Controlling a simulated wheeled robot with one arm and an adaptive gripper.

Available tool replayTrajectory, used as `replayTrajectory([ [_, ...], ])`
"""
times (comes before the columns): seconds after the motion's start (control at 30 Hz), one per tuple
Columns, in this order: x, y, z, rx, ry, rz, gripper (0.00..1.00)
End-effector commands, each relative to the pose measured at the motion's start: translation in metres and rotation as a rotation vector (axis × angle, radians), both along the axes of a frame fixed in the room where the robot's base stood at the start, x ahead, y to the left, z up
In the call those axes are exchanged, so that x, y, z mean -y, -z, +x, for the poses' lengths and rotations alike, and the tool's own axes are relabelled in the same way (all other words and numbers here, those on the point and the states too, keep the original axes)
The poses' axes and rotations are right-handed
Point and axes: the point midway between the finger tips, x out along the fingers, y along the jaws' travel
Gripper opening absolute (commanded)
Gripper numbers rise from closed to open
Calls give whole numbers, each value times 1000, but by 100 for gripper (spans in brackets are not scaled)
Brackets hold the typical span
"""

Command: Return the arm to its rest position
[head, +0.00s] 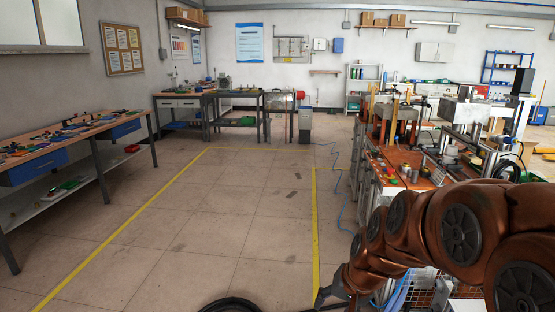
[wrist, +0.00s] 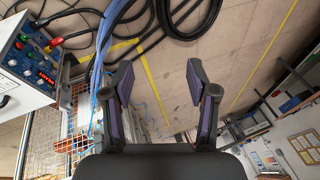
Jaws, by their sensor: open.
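My gripper (wrist: 160,84) is open in the wrist view, its two dark fingers with purple-grey pads spread apart. Nothing is between the fingers; the concrete floor (wrist: 165,100) shows through the gap. In the head view, my orange-brown arm is bent across the lower right corner. A dark part at its lower end, near the bottom edge, looks like the gripper, but its fingers are too small to tell there.
An orange-topped workbench (head: 400,160) with equipment stands at the right, close to my arm. Blue cables (wrist: 103,70) and a box with coloured plugs (wrist: 32,62) are left of the gripper. A tool bench (head: 75,135) stands left. The floor between benches is largely clear.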

Motion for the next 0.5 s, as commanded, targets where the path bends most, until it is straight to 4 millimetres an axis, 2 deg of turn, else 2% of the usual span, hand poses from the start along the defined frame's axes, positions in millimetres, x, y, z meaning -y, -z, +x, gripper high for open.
replayTrajectory([
  [0.03,1,-14,-20,-22,-27,-15,58],
  [0.27,13,-38,-112,-159,-145,-90,58],
  [0.5,36,-59,-206,-307,-242,-174,58],
])
